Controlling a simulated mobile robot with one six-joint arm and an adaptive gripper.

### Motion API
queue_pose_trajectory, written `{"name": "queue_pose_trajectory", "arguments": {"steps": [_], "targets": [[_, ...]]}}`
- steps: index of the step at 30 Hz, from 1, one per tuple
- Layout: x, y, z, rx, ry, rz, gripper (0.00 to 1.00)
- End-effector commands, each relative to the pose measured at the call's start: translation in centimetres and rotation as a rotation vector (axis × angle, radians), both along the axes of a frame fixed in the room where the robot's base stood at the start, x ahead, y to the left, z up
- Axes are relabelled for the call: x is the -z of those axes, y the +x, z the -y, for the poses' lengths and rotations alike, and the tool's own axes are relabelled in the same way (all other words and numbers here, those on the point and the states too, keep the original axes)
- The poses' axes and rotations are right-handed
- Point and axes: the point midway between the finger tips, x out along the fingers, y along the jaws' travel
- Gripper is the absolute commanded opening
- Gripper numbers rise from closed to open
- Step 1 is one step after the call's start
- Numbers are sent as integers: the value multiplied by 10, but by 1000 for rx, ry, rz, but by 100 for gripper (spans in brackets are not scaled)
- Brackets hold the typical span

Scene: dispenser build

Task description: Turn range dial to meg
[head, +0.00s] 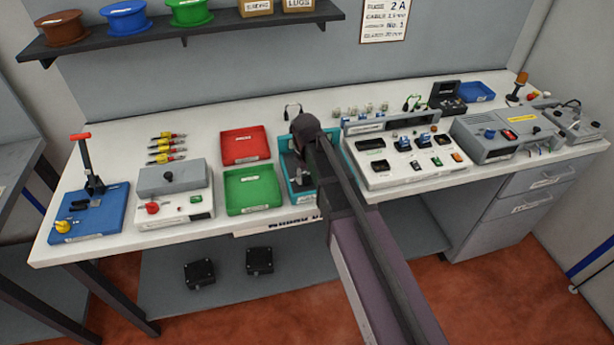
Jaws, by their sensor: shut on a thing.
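My arm reaches in from the bottom right, and its dark wrist (305,125) is over the teal tray (347,152) at the middle of the bench. My gripper (300,178) is small and mostly hidden there, low over the tray's left part. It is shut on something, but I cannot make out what. No dial marked meg can be read. Candidates are a blue knob (490,133) on the grey instrument at the right and a red knob (152,208) on the box at the left. My arm hides part of the tray.
A red tray (245,133) and a green tray (284,190) lie left of my gripper. A white-topped panel (420,180) with several switches is close to the right. A press with a red handle (80,136) stands far left. A shelf (200,35) runs above.

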Motion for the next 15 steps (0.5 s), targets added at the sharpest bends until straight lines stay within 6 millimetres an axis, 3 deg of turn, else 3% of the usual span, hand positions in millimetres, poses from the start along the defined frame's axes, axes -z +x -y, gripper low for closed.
{"name": "queue_pose_trajectory", "arguments": {"steps": [9, 10, 13, 15], "targets": [[0, 1, 0, 3, 0, 2, 2], [0, 1, 0, 3, 0, 2, 55], [0, 1, 0, 3, 0, 1, 83], [0, 1, 0, 2, 0, 1, 83]]}}
